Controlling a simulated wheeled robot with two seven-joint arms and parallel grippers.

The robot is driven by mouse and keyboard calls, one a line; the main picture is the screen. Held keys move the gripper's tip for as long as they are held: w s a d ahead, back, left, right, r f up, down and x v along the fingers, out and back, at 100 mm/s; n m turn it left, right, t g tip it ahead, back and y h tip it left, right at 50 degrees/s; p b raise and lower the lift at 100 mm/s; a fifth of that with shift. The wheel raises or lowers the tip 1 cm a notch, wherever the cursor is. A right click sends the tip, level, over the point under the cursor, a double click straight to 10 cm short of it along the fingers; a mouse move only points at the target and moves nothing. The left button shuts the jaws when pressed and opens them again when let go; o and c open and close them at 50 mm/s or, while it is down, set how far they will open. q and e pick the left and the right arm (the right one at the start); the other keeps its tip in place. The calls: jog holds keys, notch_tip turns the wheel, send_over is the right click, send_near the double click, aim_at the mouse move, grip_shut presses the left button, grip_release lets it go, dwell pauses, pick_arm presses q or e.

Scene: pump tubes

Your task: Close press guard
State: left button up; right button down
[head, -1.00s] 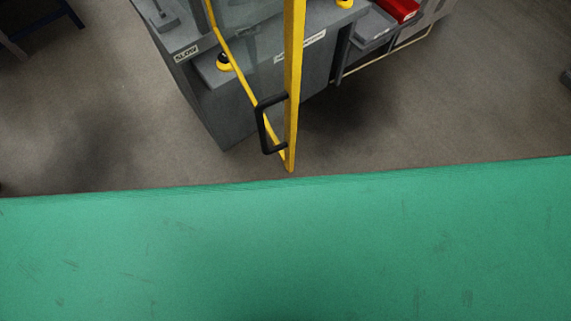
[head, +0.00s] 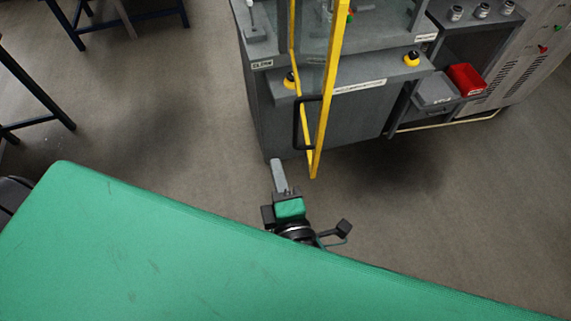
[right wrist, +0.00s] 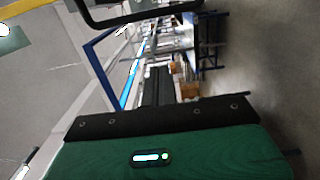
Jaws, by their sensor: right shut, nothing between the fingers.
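The press guard (head: 332,75) is a yellow-framed clear panel standing out from the front of the grey press (head: 360,108), so it is swung open. Its black bar handle (head: 298,128) is on the frame near the lower end. The handle also crosses the top of the right wrist view (right wrist: 140,14), with part of the yellow frame (right wrist: 22,8) at the upper left. My right gripper (head: 277,166) is shut and empty. It appears just below and left of the handle in the head view, apart from it. My left gripper is not in view.
Dark-legged tables (head: 38,90) stand at the left. The grey floor (head: 190,140) left of the press is clear. My green body surface fills the foreground.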

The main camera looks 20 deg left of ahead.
jog(key=w+p, duration=0.4)
jog(key=w, duration=0.4)
jog(key=shift+a, duration=0.25)
jog(key=shift+a, duration=0.1)
